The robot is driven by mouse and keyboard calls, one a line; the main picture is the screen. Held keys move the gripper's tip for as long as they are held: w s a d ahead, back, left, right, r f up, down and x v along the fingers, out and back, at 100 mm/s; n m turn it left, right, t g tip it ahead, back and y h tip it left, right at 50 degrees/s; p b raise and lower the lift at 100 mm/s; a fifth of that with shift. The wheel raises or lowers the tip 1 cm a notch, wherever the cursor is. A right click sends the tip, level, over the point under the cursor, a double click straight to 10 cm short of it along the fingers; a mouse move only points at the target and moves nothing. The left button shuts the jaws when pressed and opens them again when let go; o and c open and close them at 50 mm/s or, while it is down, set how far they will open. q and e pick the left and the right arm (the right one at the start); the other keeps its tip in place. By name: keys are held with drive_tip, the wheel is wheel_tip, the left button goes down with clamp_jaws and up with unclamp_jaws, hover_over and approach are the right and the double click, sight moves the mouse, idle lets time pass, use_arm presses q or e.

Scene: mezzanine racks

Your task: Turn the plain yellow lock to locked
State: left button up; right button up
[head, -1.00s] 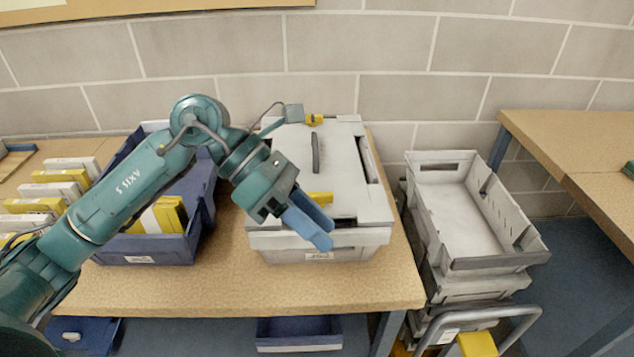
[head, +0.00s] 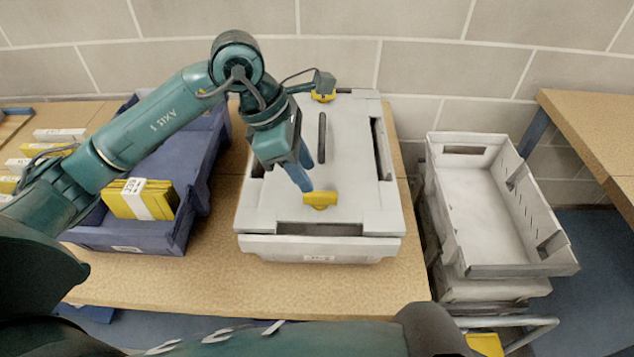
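A yellow lock (head: 320,199) with no visible marking sits at the front edge of the grey lid (head: 350,165) of a grey crate (head: 275,248). Its bar lies left to right in the picture. A second yellow lock (head: 323,97) sits at the lid's back edge, partly covered by a grey block on my arm; it is too small to read. My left gripper (head: 302,172) points down over the lid, just behind and left of the front lock. Its blue fingers look apart, with nothing between them.
A dark handle (head: 322,138) stands on the lid between the locks. A blue crate (head: 130,240) with yellow packs (head: 140,199) is to the left. An empty grey crate (head: 480,210) is stacked right of the table (head: 270,285). The table's front strip is clear.

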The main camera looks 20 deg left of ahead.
sight(319, 193)
use_arm(q)
drive_tip(key=x, duration=0.5)
drive_tip(key=shift+w+d+f+p, duration=0.1)
drive_tip(key=shift+d+f+p, duration=0.05)
drive_tip(key=shift+f+p, duration=0.2)
drive_tip(key=shift+c, duration=0.4)
clamp_jaws()
